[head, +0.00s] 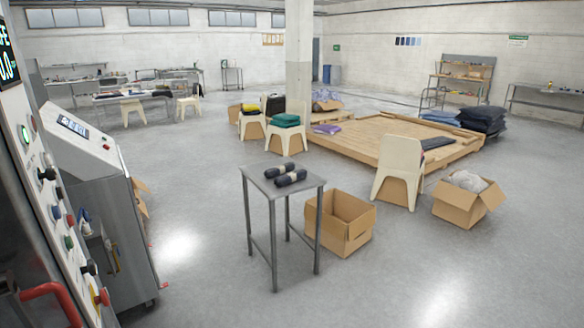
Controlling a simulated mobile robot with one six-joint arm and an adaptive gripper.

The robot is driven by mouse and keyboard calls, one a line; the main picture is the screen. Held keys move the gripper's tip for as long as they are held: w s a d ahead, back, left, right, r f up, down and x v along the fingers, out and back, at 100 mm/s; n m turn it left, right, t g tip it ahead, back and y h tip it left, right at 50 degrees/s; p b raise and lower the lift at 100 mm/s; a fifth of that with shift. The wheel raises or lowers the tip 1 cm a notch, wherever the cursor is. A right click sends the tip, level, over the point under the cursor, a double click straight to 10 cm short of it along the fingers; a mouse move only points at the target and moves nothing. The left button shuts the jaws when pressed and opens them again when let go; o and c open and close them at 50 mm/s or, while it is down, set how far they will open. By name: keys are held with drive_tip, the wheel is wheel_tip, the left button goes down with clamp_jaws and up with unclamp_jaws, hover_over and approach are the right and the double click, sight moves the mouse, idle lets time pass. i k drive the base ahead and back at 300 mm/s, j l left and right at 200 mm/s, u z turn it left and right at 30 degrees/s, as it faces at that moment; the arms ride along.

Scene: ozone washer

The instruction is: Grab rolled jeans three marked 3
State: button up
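Two dark navy rolled jeans lie side by side on a small grey metal table in the head view. One roll (280,170) is at the back, and the other roll (291,178) is at the front right. Each has a pale band around its middle. Any number on the bands is too small to read, so I cannot tell which is marked 3. The table (262,186) stands upright on thin legs. My gripper is not in view.
An open cardboard box (345,246) stands right of the table. A beige chair (397,180) and another box (463,211) are farther right. A wooden platform (370,140) lies behind. A steel control cabinet (95,190) stands at left. The floor before the table is clear.

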sight(291, 178)
drive_tip(key=i, duration=2.05)
drive_tip(key=i+u, duration=0.1)
drive_tip(key=i, duration=0.45)
drive_tip(key=i+l+u, duration=0.1)
drive_tip(key=i, duration=0.45)
drive_tip(key=i+l+u, duration=0.1)
drive_tip(key=i, duration=0.45)
drive_tip(key=i+l+u, duration=0.1)
drive_tip(key=i, duration=0.45)
drive_tip(key=i+l+u, duration=0.15)
drive_tip(key=k, duration=0.05)
